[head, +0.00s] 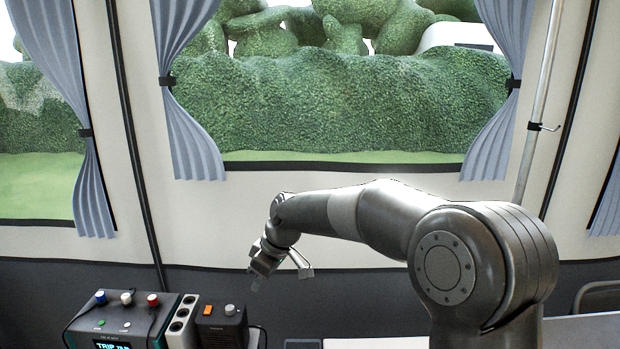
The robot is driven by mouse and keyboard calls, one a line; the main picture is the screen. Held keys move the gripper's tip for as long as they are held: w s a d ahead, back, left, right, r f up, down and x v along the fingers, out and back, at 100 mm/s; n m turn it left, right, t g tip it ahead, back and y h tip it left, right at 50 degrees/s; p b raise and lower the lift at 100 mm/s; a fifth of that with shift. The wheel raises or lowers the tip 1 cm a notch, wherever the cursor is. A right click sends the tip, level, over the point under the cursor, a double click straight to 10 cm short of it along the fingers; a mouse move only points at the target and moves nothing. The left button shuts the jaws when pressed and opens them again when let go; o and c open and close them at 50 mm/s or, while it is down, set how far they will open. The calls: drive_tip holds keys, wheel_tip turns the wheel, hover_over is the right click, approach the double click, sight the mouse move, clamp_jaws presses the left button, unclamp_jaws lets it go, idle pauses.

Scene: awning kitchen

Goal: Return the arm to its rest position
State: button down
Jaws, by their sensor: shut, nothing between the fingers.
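My arm reaches in from the right side of the head view, bent at a large grey joint, and extends left across the middle. My gripper (256,282) hangs at the arm's left end and points down. It is shut, with nothing held. It is in front of the dark lower wall, above and slightly right of a dark box with an orange button. I cannot tell how far it is from that box in depth.
A dark device with coloured knobs and a lit screen (120,318) stands at the bottom left. Beside it are a white socket strip (182,318) and the dark box (222,325). A metal pole (540,100) rises at the right. Curtains (185,90) frame the windows.

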drive_tip(key=s+d+r+m+t+h, duration=0.2)
drive_tip(key=s+d+m, duration=0.5)
drive_tip(key=s+d, duration=0.6)
drive_tip(key=s+d+r+m+t+h, duration=0.2)
drive_tip(key=s+d+m, duration=0.5)
drive_tip(key=s+d, duration=0.7)
drive_tip(key=shift+s+r+t, duration=0.3)
drive_tip(key=shift+s+r, duration=0.35)
drive_tip(key=shift+s, duration=0.45)
drive_tip(key=shift+d, duration=0.1)
